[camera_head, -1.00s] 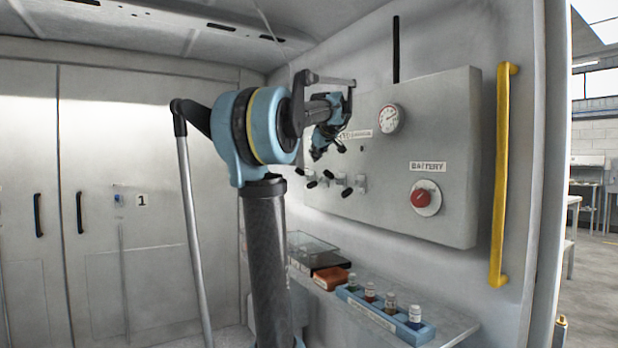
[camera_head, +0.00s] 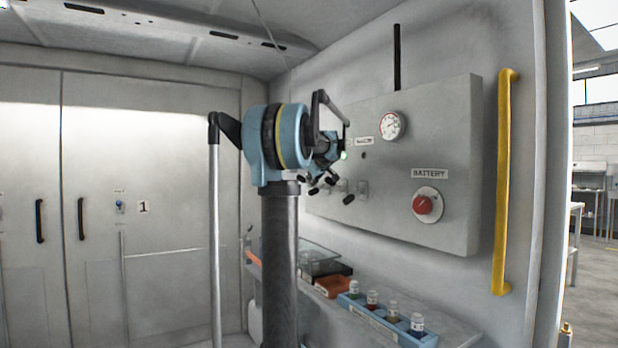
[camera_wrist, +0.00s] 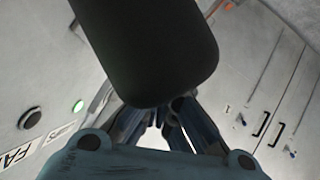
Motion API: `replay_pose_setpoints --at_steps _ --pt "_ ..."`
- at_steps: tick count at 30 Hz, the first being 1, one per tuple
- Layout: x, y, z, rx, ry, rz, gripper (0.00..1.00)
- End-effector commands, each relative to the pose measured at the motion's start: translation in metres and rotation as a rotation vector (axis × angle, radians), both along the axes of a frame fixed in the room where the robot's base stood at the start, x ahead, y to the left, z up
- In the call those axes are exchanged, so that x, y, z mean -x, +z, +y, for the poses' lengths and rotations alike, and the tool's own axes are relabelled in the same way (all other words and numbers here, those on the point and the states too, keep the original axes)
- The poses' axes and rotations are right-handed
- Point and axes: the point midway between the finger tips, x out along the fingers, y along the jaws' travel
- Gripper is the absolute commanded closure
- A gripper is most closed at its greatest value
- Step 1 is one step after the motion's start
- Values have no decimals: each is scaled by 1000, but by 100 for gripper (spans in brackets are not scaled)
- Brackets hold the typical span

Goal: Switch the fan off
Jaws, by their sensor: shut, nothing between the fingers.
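The fan control is at the left of the wrist view, where a cut-off label reading "FA" (camera_wrist: 18,156) sits beside a round black button (camera_wrist: 30,117) and a lit green lamp (camera_wrist: 77,106). In the head view the small black button (camera_head: 364,155) is on the grey wall panel (camera_head: 445,130), and the green lamp (camera_head: 343,155) shows right beside my gripper (camera_head: 327,158). My gripper is shut and empty, in front of the panel's left part. In the wrist view a large dark cylinder hides its fingertips. I cannot tell whether it touches the panel.
A gauge (camera_head: 391,125) and a red battery switch (camera_head: 424,205) are further right on the panel. A yellow handrail (camera_head: 503,180) stands beside it. A shelf below holds bottles in a blue rack (camera_head: 375,318).

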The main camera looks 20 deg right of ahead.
Motion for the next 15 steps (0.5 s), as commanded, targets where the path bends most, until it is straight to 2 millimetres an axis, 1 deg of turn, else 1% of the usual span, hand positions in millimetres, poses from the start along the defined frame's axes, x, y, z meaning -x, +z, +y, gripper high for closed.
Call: replay_pose_setpoints --at_steps 4,15 --pt "-1 -6 -2 0 0 0 100" --pt "-2 -8 -2 6 0 -1 100"
